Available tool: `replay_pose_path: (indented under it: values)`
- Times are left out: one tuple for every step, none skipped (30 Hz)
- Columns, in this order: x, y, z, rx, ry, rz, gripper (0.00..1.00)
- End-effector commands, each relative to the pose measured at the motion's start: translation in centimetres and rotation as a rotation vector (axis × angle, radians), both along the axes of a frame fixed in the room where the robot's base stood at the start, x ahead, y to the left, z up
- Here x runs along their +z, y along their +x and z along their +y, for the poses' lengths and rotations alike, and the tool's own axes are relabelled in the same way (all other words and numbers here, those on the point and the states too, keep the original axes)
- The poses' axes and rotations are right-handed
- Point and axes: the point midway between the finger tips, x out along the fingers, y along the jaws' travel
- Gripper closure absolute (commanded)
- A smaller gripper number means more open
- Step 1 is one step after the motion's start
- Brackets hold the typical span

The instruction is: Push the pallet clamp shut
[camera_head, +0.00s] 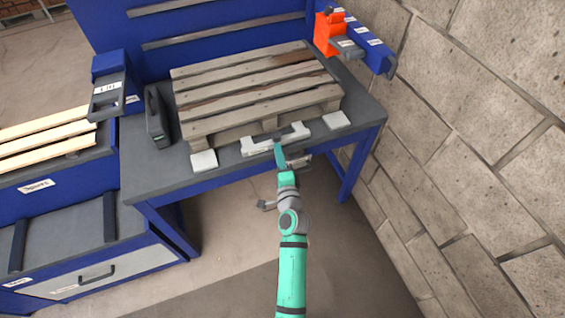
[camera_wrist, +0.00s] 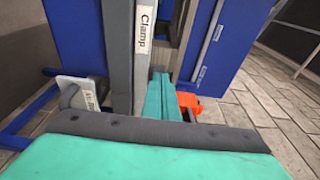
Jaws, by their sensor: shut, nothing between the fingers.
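A wooden pallet (camera_head: 255,90) lies on the grey-topped blue bench. A pale bar with a dark grip (camera_head: 262,141), which looks like the pallet clamp, lies along the bench's front edge before the pallet. In the wrist view a white label reading "Clamp" (camera_wrist: 146,28) sits on a grey upright-looking part. My gripper (camera_head: 279,153) is shut and empty, with its teal fingertips at the front of the pale bar; I cannot tell if they touch it. The shut fingers (camera_wrist: 163,97) also show in the wrist view beside the grey part. How far open the clamp is cannot be told.
White pads (camera_head: 203,160) (camera_head: 337,119) flank the bar. A dark upright holder (camera_head: 156,115) stands left of the pallet. A stone wall closes the right side. Floor before the bench is clear.

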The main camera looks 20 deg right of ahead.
Motion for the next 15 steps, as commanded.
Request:
replay_pose_path:
  values:
    - [0.0, 0.6, -0.3, -0.002, -0.001, -0.001, 1.0]
    - [0.0, 0.8, -0.3, -0.003, -0.001, 0.0, 1.0]
    - [0.0, 1.1, -0.5, -0.004, 0.0, 0.0, 1.0]
    - [0.0, 1.3, -0.5, -0.004, 0.0, 0.0, 1.0]
    - [0.0, 1.5, -0.6, -0.005, 0.001, 0.0, 1.0]
    - [0.0, 1.6, -0.7, -0.005, 0.001, 0.0, 1.0]
    - [0.0, 1.7, -0.7, -0.006, 0.001, 0.0, 1.0]
    - [0.0, 1.8, -0.7, -0.006, 0.001, 0.0, 1.0]
    - [0.0, 1.8, -0.8, -0.007, 0.0, 0.0, 1.0]
    - [0.0, 1.8, -0.8, -0.007, 0.0, 0.0, 1.0]
    - [0.0, 1.8, -0.8, -0.007, 0.0, 0.0, 1.0]
    - [0.0, 1.8, -0.8, -0.007, 0.0, 0.0, 1.0]
    - [0.0, 1.8, -0.8, -0.007, 0.0, 0.0, 1.0]
    - [0.0, 1.8, -0.8, -0.007, 0.0, 0.0, 1.0]
    - [0.0, 1.8, -0.8, -0.007, 0.0, 0.0, 1.0]
